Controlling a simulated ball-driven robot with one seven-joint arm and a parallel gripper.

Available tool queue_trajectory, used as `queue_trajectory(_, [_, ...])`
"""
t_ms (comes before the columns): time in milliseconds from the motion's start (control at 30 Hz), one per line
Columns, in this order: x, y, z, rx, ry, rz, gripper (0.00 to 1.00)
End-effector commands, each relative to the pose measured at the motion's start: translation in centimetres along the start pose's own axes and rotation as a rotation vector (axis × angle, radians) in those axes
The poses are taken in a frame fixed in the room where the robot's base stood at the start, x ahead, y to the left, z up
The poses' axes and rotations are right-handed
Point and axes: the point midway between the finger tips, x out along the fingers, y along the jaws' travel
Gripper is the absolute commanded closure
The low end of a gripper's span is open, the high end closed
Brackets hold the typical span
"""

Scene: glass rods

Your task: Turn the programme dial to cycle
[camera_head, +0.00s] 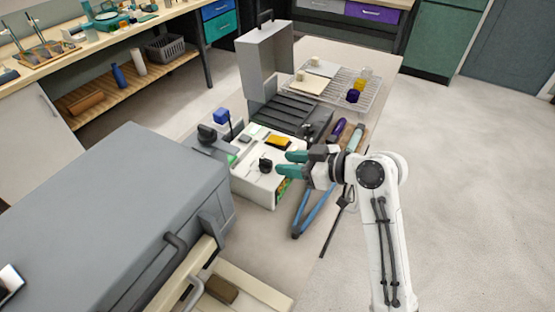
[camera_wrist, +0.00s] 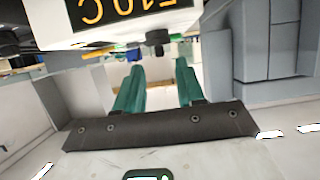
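The programme dial is a small black knob (camera_head: 265,165) on the white controller box (camera_head: 255,188), in the middle of the head view. In the wrist view the dial (camera_wrist: 157,38) shows near the top centre, just beyond my fingertips and roughly in line with the gap between them. The controller's dark display with orange characters (camera_wrist: 125,10) is partly cut off at the top. My gripper (camera_head: 286,164) has two teal fingers, spread apart with nothing between them, to the right of the dial. In the wrist view my gripper (camera_wrist: 158,65) is also open. Contact with the dial cannot be seen.
A large grey kiln (camera_head: 120,215) with a handle fills the left front. Blue-handled tongs (camera_head: 314,203) lie right of the controller. A wire rack (camera_head: 350,90) with small coloured pieces stands at the back. A side bench (camera_head: 65,60) is at the left. The floor at right is clear.

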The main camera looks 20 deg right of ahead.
Motion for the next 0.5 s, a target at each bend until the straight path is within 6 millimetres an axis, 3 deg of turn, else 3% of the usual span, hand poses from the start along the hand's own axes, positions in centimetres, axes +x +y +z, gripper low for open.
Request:
queue_trajectory(200, [3.0,0.0,-0.1,0.0,-0.001,-0.001,0.62])
queue_trajectory(500, [4.0,0.0,0.1,0.0,-0.001,0.002,0.62])
